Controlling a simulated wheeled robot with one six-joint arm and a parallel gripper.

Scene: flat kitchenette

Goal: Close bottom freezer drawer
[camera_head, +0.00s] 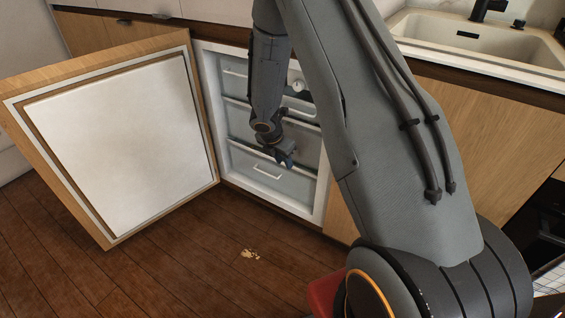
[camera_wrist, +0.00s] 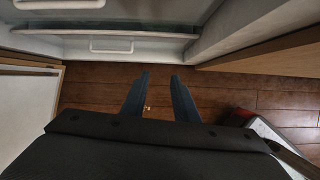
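The bottom freezer drawer (camera_head: 262,176) is the lowest of several drawers in the open freezer and has a white bar handle (camera_head: 267,172). It looks nearly flush with the cabinet, but I cannot tell if it is fully in. Its front and handle also show at the top of the wrist view (camera_wrist: 112,45). My gripper (camera_head: 285,161) is in front of the drawer's upper right part. In the wrist view its two fingers (camera_wrist: 158,76) are spread apart with only floor between them. I cannot tell whether it touches the drawer.
The wooden freezer door (camera_head: 120,150) stands wide open at the left. A wooden cabinet front (camera_head: 343,212) is right of the freezer. A sink (camera_head: 480,40) is in the counter at the upper right. Small pale bits (camera_head: 250,254) lie on the otherwise clear floor.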

